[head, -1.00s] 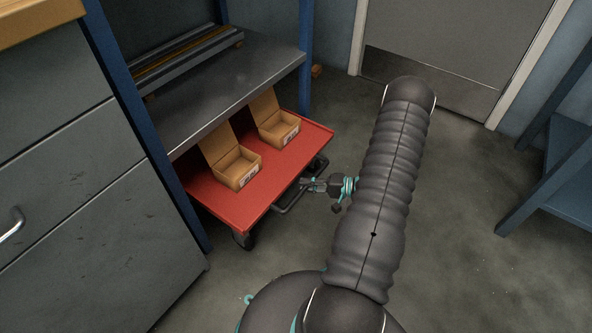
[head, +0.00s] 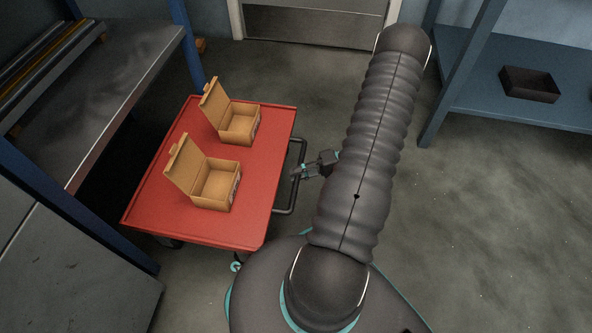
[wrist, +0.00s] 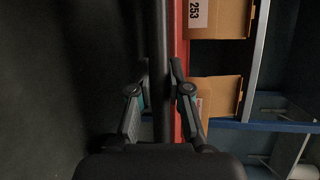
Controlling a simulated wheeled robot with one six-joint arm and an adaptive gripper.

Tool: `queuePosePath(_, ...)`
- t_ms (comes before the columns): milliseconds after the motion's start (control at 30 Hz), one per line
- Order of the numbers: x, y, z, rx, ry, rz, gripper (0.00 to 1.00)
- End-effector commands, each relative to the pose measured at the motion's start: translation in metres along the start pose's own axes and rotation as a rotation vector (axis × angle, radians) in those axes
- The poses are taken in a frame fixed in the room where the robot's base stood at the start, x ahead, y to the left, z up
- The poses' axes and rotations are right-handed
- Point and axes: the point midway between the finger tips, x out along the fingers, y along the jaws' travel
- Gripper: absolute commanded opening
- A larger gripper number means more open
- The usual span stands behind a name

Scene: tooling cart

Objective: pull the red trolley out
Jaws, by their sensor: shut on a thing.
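The red trolley (head: 262,200) is a flat red platform on wheels, standing largely out from under the grey metal shelf at left. Its dark handle bar (head: 299,146) runs along its right side. My gripper (head: 298,173) is shut on the handle bar. In the wrist view, my gripper's fingers (wrist: 157,80) stand on either side of the bar (wrist: 160,40), with the trolley's red edge (wrist: 184,50) just beyond it. Two open cardboard boxes sit on the trolley, a nearer one (head: 215,190) and a farther one (head: 238,126).
The grey shelf (head: 125,75) with blue posts stands at left, beside a grey cabinet (head: 80,280). A blue shelf unit (head: 490,95) at upper right holds a dark bin (head: 529,84). A door (head: 315,22) is at the back. The floor at right (head: 480,230) is clear.

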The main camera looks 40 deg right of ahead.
Motion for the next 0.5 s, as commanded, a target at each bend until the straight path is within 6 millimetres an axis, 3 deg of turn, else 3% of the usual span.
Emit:
queuePosePath(400,-0.0022,0.0007,-0.0005,-0.004,-0.002,0.004,0.0)
queuePosePath(433,-0.0023,0.0007,-0.0005,-0.004,-0.001,0.004,0.19)
queuePosePath(500,-0.0024,0.0007,-0.0005,-0.004,-0.001,0.004,0.37)
